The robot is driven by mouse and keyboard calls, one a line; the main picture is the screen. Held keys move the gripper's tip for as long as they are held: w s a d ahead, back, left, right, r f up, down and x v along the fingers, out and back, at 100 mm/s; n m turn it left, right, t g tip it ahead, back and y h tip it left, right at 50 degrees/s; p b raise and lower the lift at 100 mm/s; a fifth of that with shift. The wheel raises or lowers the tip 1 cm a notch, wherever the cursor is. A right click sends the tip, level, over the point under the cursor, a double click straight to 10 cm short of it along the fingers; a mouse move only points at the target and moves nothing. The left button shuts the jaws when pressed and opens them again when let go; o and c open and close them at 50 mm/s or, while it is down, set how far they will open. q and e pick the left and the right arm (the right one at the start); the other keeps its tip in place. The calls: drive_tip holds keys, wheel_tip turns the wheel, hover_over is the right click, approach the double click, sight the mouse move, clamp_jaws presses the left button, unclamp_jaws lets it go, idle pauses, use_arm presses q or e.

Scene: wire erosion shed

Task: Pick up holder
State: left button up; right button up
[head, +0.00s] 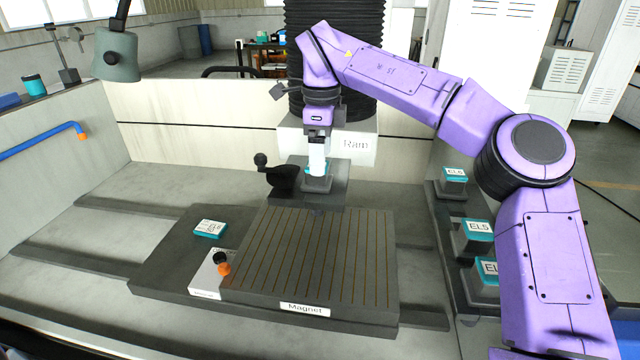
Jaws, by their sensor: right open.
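My right gripper (317,167) points down in front of the white block labelled Ram (355,146). Its pale fingers are at a teal holder (318,178) on a grey square base just below the ram. The fingers hide part of this holder, and I cannot tell whether they touch it. The gripper is open. Another teal holder with a white label (210,228) lies on the dark plate left of the ribbed magnet table (320,255). My left gripper is not in view.
A black knob lever (278,174) sticks out left of the ram. A white block with black and orange knobs (212,275) stands at the magnet table's left edge. A lamp head (117,55) hangs at upper left. The magnet table's top is clear.

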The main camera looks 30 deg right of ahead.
sight(317, 190)
drive_tip(key=f, duration=0.1)
drive_tip(key=w+f, duration=0.1)
drive_tip(key=f, duration=0.1)
drive_tip(key=w+f, duration=0.1)
drive_tip(key=f, duration=0.1)
drive_tip(key=shift+w+a, duration=0.1)
drive_tip(key=shift+w, duration=0.05)
drive_tip(key=shift+s+r, duration=0.2)
drive_tip(key=shift+s, duration=0.25)
drive_tip(key=shift+s+r, duration=0.1)
drive_tip(key=shift+s, duration=0.05)
drive_tip(key=c, duration=1.3)
drive_tip(key=shift+w, duration=0.2)
drive_tip(key=shift+c, duration=0.4)
